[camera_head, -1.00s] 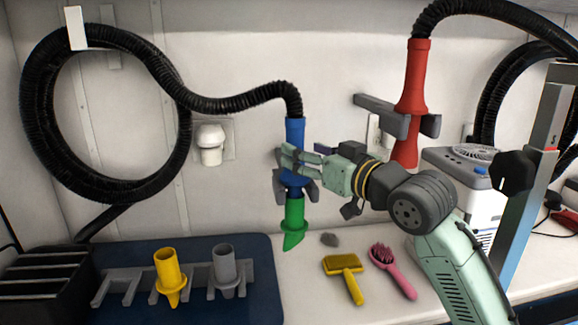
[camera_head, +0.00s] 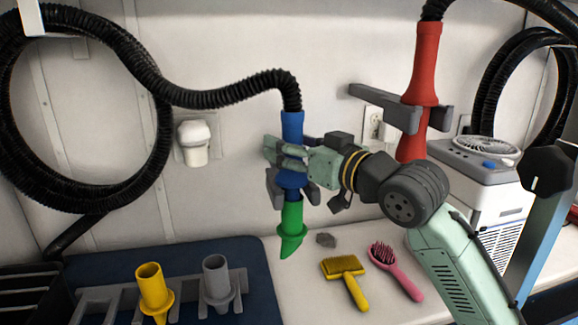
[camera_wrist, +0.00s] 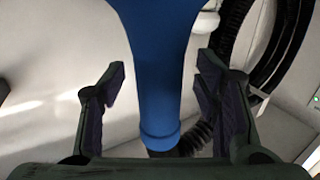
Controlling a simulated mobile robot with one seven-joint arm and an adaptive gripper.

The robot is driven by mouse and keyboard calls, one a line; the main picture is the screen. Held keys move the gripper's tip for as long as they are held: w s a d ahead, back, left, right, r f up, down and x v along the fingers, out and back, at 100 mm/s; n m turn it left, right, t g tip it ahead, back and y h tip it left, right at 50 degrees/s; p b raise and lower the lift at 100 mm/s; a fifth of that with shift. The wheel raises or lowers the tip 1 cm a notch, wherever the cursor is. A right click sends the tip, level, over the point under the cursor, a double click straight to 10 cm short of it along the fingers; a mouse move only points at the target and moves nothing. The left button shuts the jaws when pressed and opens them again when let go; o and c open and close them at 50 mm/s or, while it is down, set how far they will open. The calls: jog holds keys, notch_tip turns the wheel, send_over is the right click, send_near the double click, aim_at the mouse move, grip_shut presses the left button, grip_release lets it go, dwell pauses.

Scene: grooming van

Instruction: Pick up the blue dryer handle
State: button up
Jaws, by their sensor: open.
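The blue dryer handle (camera_head: 292,127) hangs upright in a grey wall holder (camera_head: 274,186), with a black hose at its top and a green nozzle (camera_head: 291,222) at its lower end. My gripper (camera_head: 283,153) is around the handle from the right, just above the holder. In the wrist view the blue handle (camera_wrist: 162,85) stands between my two open fingers (camera_wrist: 160,100), with a gap on both sides. Part of the handle is hidden behind my fingers in the head view.
A red dryer handle (camera_head: 424,65) hangs in another holder to the right. A rack (camera_head: 92,302) with yellow and grey nozzles is at lower left.

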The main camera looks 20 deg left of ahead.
jog(key=shift+c, duration=0.6)
grip_shut()
jog(key=shift+s+r, duration=0.1)
jog(key=shift+r, duration=0.05)
